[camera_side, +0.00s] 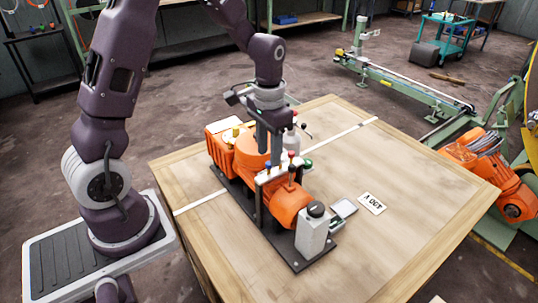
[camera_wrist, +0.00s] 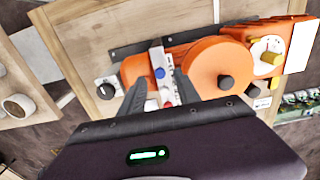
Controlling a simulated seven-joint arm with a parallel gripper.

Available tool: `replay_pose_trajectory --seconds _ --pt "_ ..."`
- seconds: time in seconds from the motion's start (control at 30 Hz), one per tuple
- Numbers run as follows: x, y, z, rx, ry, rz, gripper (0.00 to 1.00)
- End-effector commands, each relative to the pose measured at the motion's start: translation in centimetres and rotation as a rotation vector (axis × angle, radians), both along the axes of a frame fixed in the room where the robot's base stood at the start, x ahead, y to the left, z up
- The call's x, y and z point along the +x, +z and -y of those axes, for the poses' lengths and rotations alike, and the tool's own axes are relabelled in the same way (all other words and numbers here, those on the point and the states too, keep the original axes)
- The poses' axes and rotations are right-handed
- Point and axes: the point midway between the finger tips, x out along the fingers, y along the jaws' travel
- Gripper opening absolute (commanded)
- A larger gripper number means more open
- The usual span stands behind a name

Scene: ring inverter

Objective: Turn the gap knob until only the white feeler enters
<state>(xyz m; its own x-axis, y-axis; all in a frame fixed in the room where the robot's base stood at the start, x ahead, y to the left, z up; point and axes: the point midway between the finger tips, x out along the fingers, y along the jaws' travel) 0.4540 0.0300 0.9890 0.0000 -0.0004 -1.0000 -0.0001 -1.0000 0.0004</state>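An orange machine (camera_side: 290,203) sits on a dark base plate on the table; it also shows in the wrist view (camera_wrist: 205,50). A pale rack across it carries small handles: a blue one (camera_wrist: 160,72), a red one (camera_wrist: 168,104) and a white one, partly hidden. A black knob (camera_side: 316,209) tops a grey block at the near end. Another dark knob (camera_wrist: 225,82) sits on the orange disc, and a yellow knob (camera_wrist: 270,57) on a white dial. I cannot tell which is the gap knob. My gripper (camera_side: 268,152) is open, pointing down above the rack, fingers apart and empty (camera_wrist: 159,84).
The wooden table (camera_side: 410,190) has clear room to the right of the machine. A "400 V" card (camera_side: 372,203) and a small grey box (camera_side: 344,208) lie there. A green-knobbed handle (camera_side: 308,163) stands close by my fingers. An orange machine part (camera_side: 505,185) stands beyond the table's right edge.

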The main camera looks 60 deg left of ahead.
Motion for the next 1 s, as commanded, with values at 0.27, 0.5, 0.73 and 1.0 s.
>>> replay_pose_trajectory --seconds 0.27,0.5,0.73,1.0 --pt "0.0 4.8 0.0 0.0 0.0 0.002 0.39" --pt "0.0 5.2 0.0 0.0 0.0 0.001 0.39" --pt "-2.6 9.8 1.9 0.008 -0.004 0.092 0.39" --pt "-15.2 17.2 6.8 0.009 -0.005 0.387 0.39"
